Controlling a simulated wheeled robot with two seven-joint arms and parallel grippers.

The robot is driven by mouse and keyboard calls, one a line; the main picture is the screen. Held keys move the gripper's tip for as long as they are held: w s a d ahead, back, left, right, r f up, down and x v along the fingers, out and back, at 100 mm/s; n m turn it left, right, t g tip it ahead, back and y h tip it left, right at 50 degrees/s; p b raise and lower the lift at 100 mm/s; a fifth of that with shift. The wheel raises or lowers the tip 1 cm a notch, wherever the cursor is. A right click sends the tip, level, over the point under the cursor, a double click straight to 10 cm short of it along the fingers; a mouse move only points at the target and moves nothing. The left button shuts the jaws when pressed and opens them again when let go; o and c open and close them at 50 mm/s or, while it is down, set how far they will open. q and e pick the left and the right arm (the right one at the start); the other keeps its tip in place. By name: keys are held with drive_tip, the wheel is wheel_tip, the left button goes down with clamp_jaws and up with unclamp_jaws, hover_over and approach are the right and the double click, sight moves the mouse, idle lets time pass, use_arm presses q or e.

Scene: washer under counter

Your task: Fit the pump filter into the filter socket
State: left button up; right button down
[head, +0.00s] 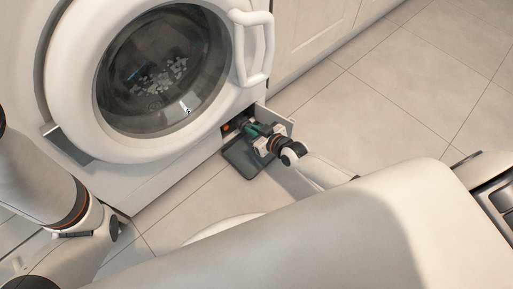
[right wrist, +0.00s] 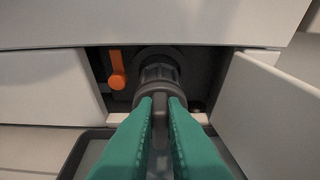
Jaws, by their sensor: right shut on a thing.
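My right gripper (head: 251,128) reaches into the low opening at the washer's front corner. In the right wrist view its green fingers (right wrist: 161,104) are shut on the grip of the pump filter (right wrist: 160,76), a dark grey ribbed cylinder. The filter points straight into the opening. The round dark filter socket (right wrist: 158,54) shows as a ring just behind and above it, mostly hidden by the filter. The filter's far end is hidden, so I cannot tell how deep it sits. The left arm's links show at the left of the head view, but its fingers do not.
The washer (head: 190,150) has its round door shut. An orange lever (right wrist: 117,74) hangs left of the socket. An open flap (right wrist: 272,108) stands right of the opening. A dark shallow tray (head: 242,162) lies on the floor below. Tiled floor to the right is clear.

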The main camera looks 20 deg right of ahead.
sight(241, 118)
drive_tip(key=shift+w+a+b, duration=0.4)
drive_tip(key=shift+w+b, duration=0.05)
drive_tip(key=shift+w, duration=0.65)
drive_tip(key=shift+w+a+b, duration=0.4)
drive_tip(key=shift+w, duration=0.7)
drive_tip(key=shift+w+a+b, duration=0.4)
drive_tip(key=shift+w+b, duration=0.05)
drive_tip(key=shift+w, duration=0.65)
drive_tip(key=c, duration=1.4)
unclamp_jaws()
drive_tip(key=shift+s, duration=0.1)
drive_tip(key=v, duration=1.2)
